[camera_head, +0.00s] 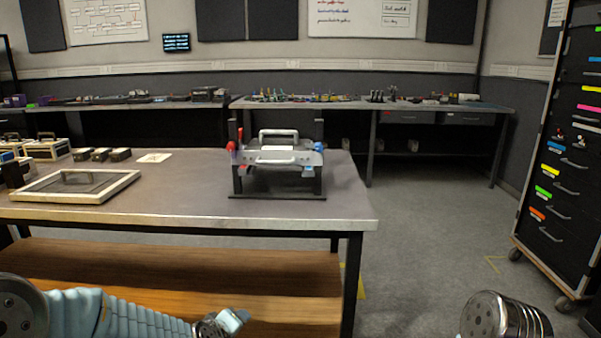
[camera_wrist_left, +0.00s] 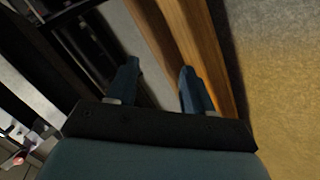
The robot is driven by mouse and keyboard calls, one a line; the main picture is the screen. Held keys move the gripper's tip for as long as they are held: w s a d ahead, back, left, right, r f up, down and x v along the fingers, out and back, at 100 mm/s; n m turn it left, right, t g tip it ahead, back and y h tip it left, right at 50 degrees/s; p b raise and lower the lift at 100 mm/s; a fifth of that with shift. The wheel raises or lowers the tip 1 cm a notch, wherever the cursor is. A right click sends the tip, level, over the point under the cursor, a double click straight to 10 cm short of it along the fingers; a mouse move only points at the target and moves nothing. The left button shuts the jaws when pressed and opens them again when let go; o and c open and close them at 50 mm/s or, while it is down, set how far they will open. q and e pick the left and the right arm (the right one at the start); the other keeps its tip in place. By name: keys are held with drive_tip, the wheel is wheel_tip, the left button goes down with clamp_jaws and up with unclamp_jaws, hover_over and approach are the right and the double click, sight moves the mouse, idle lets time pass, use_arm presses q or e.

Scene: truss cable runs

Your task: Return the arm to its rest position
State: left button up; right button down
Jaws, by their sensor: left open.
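My left arm (camera_head: 120,312) comes in low at the left of the head view, in front of the workbench (camera_head: 200,222) and below its top. Its far end is partly cut off by the bottom edge. In the left wrist view my left gripper (camera_wrist_left: 158,76) has its two blue fingers spread apart with nothing between them. Wooden boards show behind the fingers, apart from them as far as I can tell. A rounded metal part of my own body (camera_head: 500,316) shows at the bottom right; my right gripper is out of view.
A truss fixture (camera_head: 277,160) with handles stands on the bench. A framed tray (camera_head: 75,186) and small dark blocks (camera_head: 102,155) lie left of it. A wooden lower shelf (camera_head: 180,268) is close to my left arm. A drawer cabinet (camera_head: 563,165) stands right; floor between is clear.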

use_arm(q)
drive_tip(key=s+d+f+m+g, duration=0.1)
drive_tip(key=s+f+m+g, duration=0.1)
drive_tip(key=s+f, duration=0.35)
drive_tip(key=s+f+m+g, duration=0.1)
drive_tip(key=s+f+g, duration=0.1)
drive_tip(key=f, duration=0.7)
drive_tip(key=s+d+f+m+g+h, duration=0.1)
drive_tip(key=s+f+m+g, duration=0.1)
drive_tip(key=s+f, duration=0.4)
drive_tip(key=s+d+f+m+g+h, duration=0.1)
drive_tip(key=s+f, duration=0.5)
drive_tip(key=s, duration=0.6)
drive_tip(key=d+m+g, duration=0.1)
drive_tip(key=g, duration=0.1)
drive_tip(key=shift+d+f+m+g, duration=0.2)
drive_tip(key=shift+d+m+g, duration=0.1)
drive_tip(key=shift+g, duration=0.1)
